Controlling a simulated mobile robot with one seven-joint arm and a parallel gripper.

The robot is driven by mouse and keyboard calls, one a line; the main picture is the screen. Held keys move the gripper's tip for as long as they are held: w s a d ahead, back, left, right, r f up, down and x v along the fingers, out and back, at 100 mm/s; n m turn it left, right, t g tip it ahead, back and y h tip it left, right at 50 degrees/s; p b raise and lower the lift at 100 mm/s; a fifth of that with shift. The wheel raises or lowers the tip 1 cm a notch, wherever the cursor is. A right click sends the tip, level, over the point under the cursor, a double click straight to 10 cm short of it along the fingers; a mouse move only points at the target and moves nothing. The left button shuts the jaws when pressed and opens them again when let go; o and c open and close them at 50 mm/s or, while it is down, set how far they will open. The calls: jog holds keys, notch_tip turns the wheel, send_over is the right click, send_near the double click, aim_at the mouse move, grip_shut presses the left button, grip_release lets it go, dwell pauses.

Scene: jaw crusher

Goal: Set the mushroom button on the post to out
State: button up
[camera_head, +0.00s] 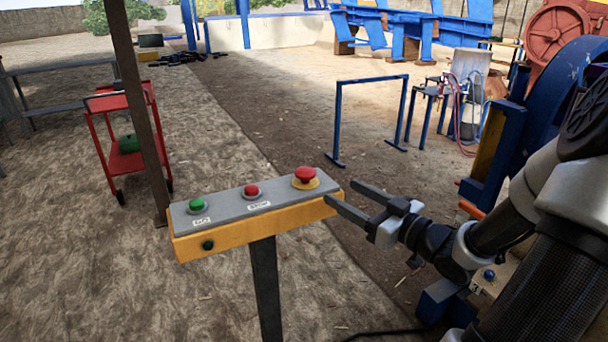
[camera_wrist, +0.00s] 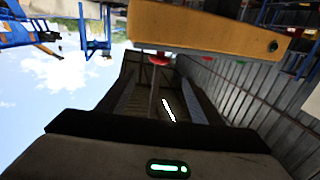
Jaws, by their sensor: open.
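The red mushroom button (camera_head: 306,175) sits on a yellow round base at the right end of the grey-topped yellow control box (camera_head: 255,217), which stands on a dark post (camera_head: 266,285). Whether the button is in or out cannot be told. My gripper (camera_head: 341,192) is open and empty at the right end of the box, its fingers pointing left toward the button without holding it. In the wrist view, the box (camera_wrist: 200,28) shows at the top, upside down, with a red button (camera_wrist: 155,59) between the fingertips.
A green button (camera_head: 197,204) and a smaller red button (camera_head: 251,190) are on the same panel. A brown pole (camera_head: 140,100) and a red cart (camera_head: 122,135) stand left. A blue frame (camera_head: 370,82) is behind; blue machinery (camera_head: 575,85) is right.

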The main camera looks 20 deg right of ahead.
aim_at(305, 170)
jog(key=b+x, duration=0.2)
jog(key=x, duration=1.3)
jog(key=shift+b, duration=0.35)
grip_shut()
jog(key=shift+r+p, duration=0.65)
jog(key=shift+p, duration=0.4)
jog(key=shift+r, duration=0.1)
grip_release()
jog(key=shift+s, duration=0.1)
